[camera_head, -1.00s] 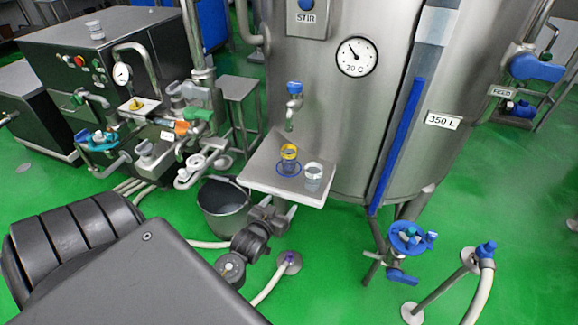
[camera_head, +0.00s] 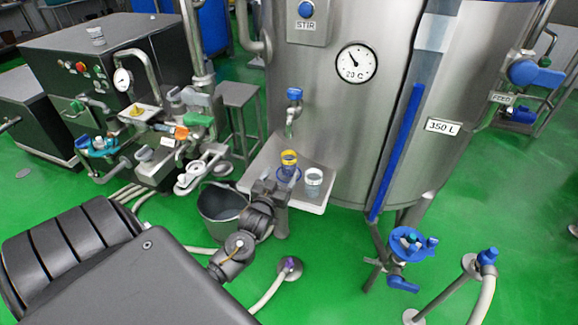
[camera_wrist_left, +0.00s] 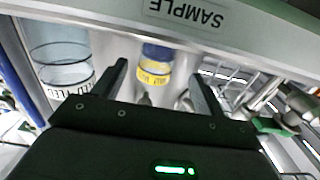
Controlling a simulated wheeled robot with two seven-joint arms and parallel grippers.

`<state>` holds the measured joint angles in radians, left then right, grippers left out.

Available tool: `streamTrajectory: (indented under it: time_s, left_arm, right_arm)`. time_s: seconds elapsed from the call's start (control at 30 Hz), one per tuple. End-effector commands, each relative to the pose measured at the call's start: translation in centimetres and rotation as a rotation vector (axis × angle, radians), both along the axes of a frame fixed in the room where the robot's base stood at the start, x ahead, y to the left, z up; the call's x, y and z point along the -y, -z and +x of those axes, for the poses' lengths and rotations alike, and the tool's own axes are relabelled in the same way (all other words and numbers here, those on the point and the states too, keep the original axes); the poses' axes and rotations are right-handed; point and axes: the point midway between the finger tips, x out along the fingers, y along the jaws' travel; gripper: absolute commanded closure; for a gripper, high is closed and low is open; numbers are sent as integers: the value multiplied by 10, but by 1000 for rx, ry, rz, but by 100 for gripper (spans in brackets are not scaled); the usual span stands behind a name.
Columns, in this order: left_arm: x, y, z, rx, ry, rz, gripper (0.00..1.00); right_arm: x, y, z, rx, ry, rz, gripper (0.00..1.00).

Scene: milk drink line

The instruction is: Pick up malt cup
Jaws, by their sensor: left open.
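A clear cup with a yellow band (camera_head: 288,159) stands upright on the small steel shelf (camera_head: 313,207), at a blue ring mark. A second clear cup with a pale band (camera_head: 313,177) stands to its right. I cannot read which is the malt cup. My left gripper (camera_head: 272,188) is open and empty at the shelf's front edge, short of the yellow-banded cup. In the left wrist view the yellow-banded cup (camera_wrist_left: 154,66) shows beyond and between the open fingers (camera_wrist_left: 158,85). The other cup (camera_wrist_left: 62,58) is outside them, at left. My right gripper is not in view.
A tap (camera_head: 293,105) hangs from the steel tank (camera_head: 390,110) above the shelf. A grey bucket (camera_head: 222,205) stands below left. Pipes and valves (camera_head: 170,130) crowd the left side. A label reading SAMPLE (camera_wrist_left: 188,12) is on the shelf edge.

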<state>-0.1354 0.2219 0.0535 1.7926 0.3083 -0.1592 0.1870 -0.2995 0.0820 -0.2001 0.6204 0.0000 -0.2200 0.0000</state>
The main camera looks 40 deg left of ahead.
Motion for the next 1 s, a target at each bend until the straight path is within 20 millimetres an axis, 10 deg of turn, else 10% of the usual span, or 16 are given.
streamTrajectory:
  time_s: [0.83, 1.0]
  left_arm:
    - [-15, 0, 53, 0, 1, -1, 29]
    - [-14, 0, 53, 0, 1, -1, 48]
  right_arm:
    - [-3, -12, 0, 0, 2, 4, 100]
    - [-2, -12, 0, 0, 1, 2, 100]
